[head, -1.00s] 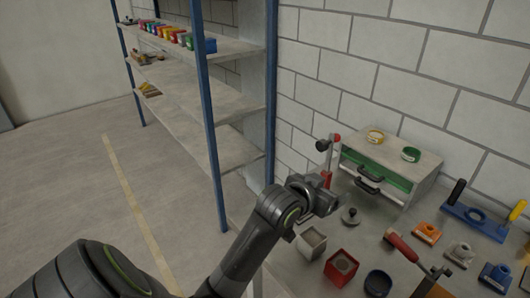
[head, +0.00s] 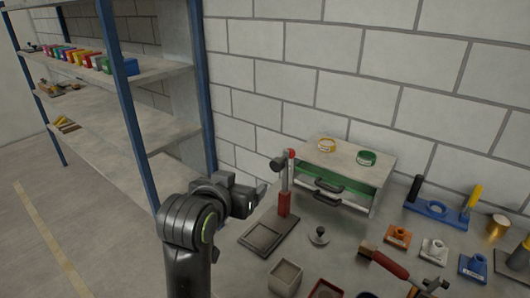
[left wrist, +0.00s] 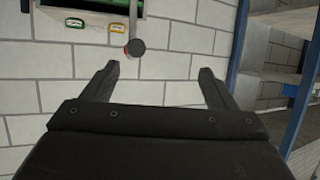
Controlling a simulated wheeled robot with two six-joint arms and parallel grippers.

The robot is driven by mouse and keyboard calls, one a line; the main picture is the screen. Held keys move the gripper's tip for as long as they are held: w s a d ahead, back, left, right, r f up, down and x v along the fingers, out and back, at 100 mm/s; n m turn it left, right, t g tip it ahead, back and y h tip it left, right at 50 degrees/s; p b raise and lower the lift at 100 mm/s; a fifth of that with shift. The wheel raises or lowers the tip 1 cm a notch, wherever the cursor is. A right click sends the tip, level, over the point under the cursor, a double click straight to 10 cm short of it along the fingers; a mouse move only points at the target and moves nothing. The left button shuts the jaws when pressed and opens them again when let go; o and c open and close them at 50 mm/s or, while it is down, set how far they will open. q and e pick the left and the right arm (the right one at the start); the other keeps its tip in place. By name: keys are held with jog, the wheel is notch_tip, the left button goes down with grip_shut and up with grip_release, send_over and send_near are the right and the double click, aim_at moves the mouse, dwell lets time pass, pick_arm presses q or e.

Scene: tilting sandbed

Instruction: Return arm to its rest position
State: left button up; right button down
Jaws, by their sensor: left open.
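My left gripper (head: 262,192) is raised at the left end of the workbench, beside the upright tool stand with a red handle (head: 284,203). In the left wrist view my left gripper (left wrist: 158,85) has its two fingers spread wide, with nothing between them but white block wall behind. My left arm comes up from the bottom of the head view. My right gripper is not in either view.
Several small pots and tools lie on the bench (head: 330,262). A blue-posted shelf (head: 150,75) stands at left.

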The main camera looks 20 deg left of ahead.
pick_arm(q)
jog(key=s+a+f+g, duration=0.1)
jog(key=s+a+f, duration=0.1)
jog(key=f, duration=0.4)
jog(key=s+a+f+g, duration=0.2)
jog(key=s+f, duration=0.1)
jog(key=f, duration=0.2)
jog(key=s+a+f+g+y, duration=0.1)
jog(key=s+a+f+g, duration=0.2)
jog(key=s+f, duration=0.75)
jog(key=s+a+f+g+y, duration=0.1)
jog(key=s+a+f+g, duration=0.25)
jog(key=s+f, duration=0.7)
notch_tip(320, 180, down, 22)
jog(key=s+a+g, duration=0.1)
jog(key=s+g, duration=0.1)
jog(key=s, duration=0.1)
jog(key=s+d+f+h, duration=0.1)
jog(key=s+f, duration=1.3)
jog(key=f, duration=0.2)
jog(key=shift+s+f+n+g, duration=0.2)
jog(key=shift+s+n+g, duration=0.15)
jog(key=shift+g, duration=0.1)
jog(key=shift+d, duration=0.1)
